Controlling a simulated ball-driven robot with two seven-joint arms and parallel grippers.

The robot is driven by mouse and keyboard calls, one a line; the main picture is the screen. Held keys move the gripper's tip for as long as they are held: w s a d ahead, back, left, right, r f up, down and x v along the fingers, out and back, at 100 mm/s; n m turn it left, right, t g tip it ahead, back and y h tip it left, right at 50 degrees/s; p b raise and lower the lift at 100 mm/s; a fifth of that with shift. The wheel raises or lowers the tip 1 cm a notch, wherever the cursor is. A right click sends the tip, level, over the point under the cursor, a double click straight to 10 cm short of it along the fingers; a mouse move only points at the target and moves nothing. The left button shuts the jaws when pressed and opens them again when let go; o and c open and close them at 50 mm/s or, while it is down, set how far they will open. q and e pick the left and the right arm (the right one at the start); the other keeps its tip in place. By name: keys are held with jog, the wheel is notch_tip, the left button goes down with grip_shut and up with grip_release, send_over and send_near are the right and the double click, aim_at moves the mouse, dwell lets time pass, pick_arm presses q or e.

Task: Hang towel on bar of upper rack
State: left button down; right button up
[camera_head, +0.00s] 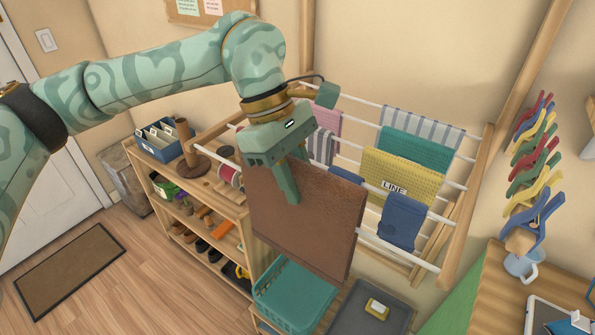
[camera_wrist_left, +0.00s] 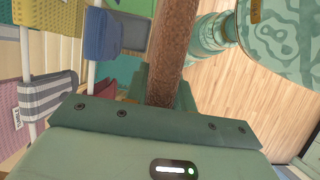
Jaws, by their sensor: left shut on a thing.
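My left gripper (camera_head: 288,182) is shut on a brown towel (camera_head: 312,222) near its upper edge. The towel hangs down as a flat sheet in front of the drying rack's left and front part. In the left wrist view the brown towel (camera_wrist_left: 174,45) stands between the fingers. The upper rack (camera_head: 466,205) is a wooden wall frame with several white bars. Its front bar (camera_head: 398,250) shows right of the towel, and the towel hides part of it. I cannot tell whether towel and bar touch. My right gripper is out of view.
The rack holds a striped towel (camera_head: 424,125), a teal one (camera_head: 414,152), a yellow cloth labelled LINE (camera_head: 405,172) and a blue cloth (camera_head: 403,222). A teal basket (camera_head: 293,297) and a grey bin (camera_head: 368,308) stand below. A wooden shelf (camera_head: 205,225) is left.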

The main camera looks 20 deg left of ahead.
aim_at(297, 207)
pick_arm(q)
jog(key=shift+f+b, duration=1.95)
jog(key=shift+f, duration=1.15)
jog(key=c, duration=1.1)
grip_release()
